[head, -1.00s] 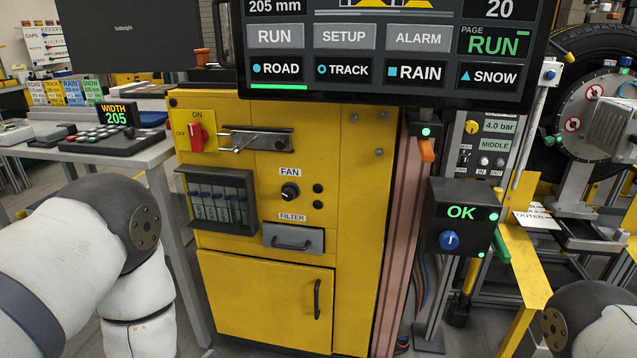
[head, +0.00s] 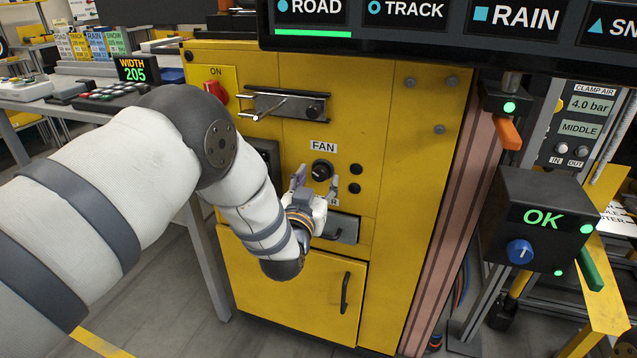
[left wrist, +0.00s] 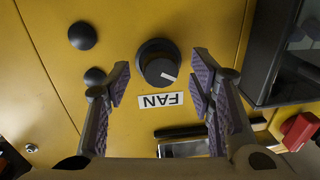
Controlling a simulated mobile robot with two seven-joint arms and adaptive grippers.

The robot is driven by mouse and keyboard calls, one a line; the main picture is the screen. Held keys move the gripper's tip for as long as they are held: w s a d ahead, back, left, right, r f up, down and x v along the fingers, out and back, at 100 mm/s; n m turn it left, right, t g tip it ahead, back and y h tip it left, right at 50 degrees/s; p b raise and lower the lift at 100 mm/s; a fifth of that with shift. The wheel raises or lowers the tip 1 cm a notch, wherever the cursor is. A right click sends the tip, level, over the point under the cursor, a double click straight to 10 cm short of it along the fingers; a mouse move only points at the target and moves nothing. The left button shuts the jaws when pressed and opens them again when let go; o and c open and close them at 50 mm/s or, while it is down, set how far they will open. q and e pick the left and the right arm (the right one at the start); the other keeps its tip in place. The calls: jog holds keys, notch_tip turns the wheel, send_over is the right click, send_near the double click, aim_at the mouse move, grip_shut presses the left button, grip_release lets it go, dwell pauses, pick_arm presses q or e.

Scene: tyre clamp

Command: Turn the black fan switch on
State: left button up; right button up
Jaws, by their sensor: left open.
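The black fan switch (head: 321,170) is a round knob under the FAN label on the yellow cabinet. In the left wrist view the knob (left wrist: 158,64) shows a pale pointer line, with the FAN label (left wrist: 158,99) upside down below it. My left gripper (head: 316,182) is open in front of the cabinet, just below the knob in the head view. In the left wrist view its fingers (left wrist: 160,80) stand to either side of the knob, apart from it. My right gripper is not in view.
Two black buttons (head: 355,178) sit right of the knob. A red ON/OFF switch (head: 217,91) and a metal latch bar (head: 285,104) are above left. A filter drawer (head: 342,229) is below. A large screen (head: 440,20) overhangs the top.

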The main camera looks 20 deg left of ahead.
pick_arm(q)
jog(key=shift+w, duration=0.3)
jog(key=c, duration=1.2)
jog(key=shift+o, duration=0.2)
jog(key=shift+m, duration=0.4)
jog(key=m, duration=0.5)
jog(key=shift+t, duration=0.3)
jog(key=m, duration=0.3)
jog(key=shift+a+f+m+h, duration=0.1)
jog(key=shift+f+m+h, duration=0.05)
jog(key=shift+m+h, duration=0.15)
jog(key=shift+a+m, duration=0.1)
jog(key=shift+m, duration=1.4)
